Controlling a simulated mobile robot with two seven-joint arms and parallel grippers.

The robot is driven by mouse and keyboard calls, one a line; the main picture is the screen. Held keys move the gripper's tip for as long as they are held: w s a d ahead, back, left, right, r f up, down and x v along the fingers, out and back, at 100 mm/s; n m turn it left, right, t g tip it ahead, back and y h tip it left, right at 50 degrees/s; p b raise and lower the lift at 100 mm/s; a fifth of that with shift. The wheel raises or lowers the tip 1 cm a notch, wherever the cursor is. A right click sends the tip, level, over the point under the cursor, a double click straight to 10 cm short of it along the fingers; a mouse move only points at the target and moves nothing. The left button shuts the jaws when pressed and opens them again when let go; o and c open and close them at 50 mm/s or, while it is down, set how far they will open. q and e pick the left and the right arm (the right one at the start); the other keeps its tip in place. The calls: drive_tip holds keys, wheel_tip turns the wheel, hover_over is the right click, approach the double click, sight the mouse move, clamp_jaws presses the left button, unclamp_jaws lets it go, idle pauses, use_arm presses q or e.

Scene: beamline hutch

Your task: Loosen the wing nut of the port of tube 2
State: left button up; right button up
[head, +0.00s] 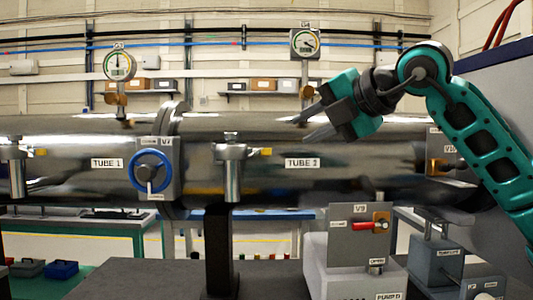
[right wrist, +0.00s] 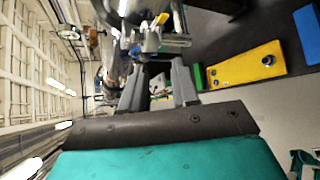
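The port of tube 2 (head: 232,170) is a metal fitting with a clamp on the front of the big steel pipe, left of a tube label (head: 302,163) whose digit is blurred. Its wing nut (head: 265,151) is small and yellow, on the clamp's right side. My right gripper (head: 297,131) is open and empty, up and to the right of the wing nut and apart from it. In the right wrist view its two fingers (right wrist: 158,82) are spread, with the port's metal fitting (right wrist: 150,42) beyond them. My left gripper is not in view.
A blue handwheel valve (head: 151,171) sits left of the port. A similar port (head: 17,168) stands at the far left. A gauge (head: 304,43) rises above the pipe. A panel with a red lever (head: 368,226) stands below right. The space before the wing nut looks clear.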

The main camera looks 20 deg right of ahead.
sight(257, 151)
drive_tip(key=p+x, duration=0.1)
drive_tip(key=x, duration=1.2)
drive_tip(key=shift+s+a, duration=0.1)
drive_tip(key=shift+a, duration=0.05)
drive_tip(key=shift+c, duration=0.4)
drive_tip(key=shift+r, duration=0.1)
clamp_jaws()
